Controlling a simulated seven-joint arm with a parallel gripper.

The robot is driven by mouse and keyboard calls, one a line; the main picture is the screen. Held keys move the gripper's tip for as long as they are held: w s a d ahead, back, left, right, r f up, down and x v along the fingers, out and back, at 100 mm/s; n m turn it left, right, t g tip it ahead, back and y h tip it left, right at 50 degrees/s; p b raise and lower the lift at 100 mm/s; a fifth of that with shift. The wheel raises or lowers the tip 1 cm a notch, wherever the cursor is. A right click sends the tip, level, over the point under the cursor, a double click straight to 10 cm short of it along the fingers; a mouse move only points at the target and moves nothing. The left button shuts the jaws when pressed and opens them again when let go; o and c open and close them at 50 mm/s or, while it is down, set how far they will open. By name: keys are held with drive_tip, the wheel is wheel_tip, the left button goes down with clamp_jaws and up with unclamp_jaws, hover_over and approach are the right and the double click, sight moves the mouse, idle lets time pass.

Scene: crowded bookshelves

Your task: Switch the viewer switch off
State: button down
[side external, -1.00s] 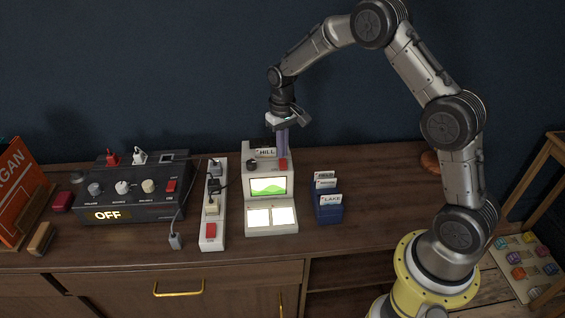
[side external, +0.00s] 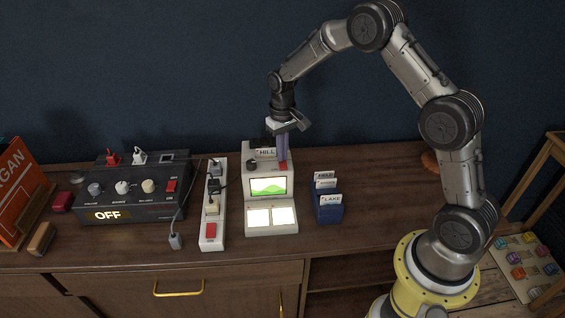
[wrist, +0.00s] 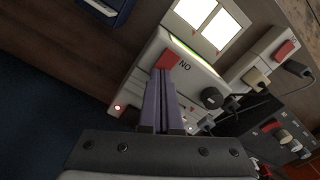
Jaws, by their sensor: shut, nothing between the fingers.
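The white viewer (side external: 253,213) stands on the wooden cabinet top, with its screen (side external: 268,186) lit and showing a green hill. Two panels below the screen glow white. Its red switch (side external: 283,165) is at the upper right of its front; the wrist view shows the switch (wrist: 167,59) next to an ON label seen upside down. My gripper (side external: 283,159) is shut and empty, pointing down, with its fingertips at the switch. In the wrist view the fingertips (wrist: 171,70) overlap the switch's near edge; whether they touch it is unclear.
A white power strip (side external: 219,238) with plugs and a red switch stands left of the viewer. Further left is a dark control box (side external: 135,207) reading OFF. A blue card holder (side external: 330,214) stands close on the right.

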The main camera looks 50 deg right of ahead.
drive_tip(key=shift+f, duration=0.2)
drive_tip(key=shift+r, duration=3.55)
